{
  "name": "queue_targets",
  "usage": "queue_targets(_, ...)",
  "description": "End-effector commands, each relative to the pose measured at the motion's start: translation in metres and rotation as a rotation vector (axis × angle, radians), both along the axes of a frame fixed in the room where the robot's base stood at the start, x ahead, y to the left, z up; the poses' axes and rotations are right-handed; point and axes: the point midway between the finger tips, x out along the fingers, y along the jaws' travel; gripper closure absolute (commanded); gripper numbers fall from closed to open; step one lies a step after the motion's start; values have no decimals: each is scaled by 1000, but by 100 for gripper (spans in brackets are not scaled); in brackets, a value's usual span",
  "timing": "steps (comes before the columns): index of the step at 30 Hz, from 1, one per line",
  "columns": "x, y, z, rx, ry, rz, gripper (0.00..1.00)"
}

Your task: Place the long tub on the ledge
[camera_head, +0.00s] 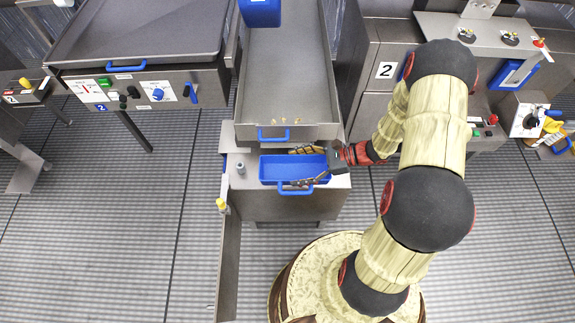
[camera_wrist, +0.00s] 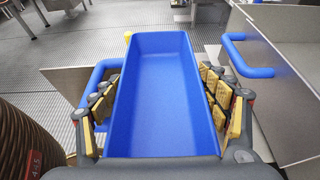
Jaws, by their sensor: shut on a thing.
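The long tub (camera_head: 285,168) is a blue, empty, open-topped tray. It lies crosswise over the steel ledge (camera_head: 246,184) at the front of the machine in the head view. My gripper (camera_head: 304,168) comes in from the right and is shut on the tub, one finger along each long side. In the wrist view the tub (camera_wrist: 160,85) runs away from my gripper (camera_wrist: 155,80) between its yellow-padded fingers. I cannot tell whether the tub's underside touches the ledge.
A steel trough (camera_head: 288,85) with a blue handle (camera_head: 273,136) stands just behind the tub. Another blue handle (camera_head: 295,190) is on the ledge's front. A small metal knob (camera_head: 240,168) is left of the tub. A control cabinet (camera_head: 385,75) stands right; floor is open at left.

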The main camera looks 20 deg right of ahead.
Motion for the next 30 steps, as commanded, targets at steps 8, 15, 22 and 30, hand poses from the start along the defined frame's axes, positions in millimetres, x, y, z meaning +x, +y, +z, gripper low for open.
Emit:
queue_targets(8,53,0,-43,1,0,2,55)
queue_targets(15,72,-1,-64,1,0,0,55)
queue_targets(22,83,0,-80,1,1,1,55)
queue_targets(30,82,-1,-105,1,0,0,55)
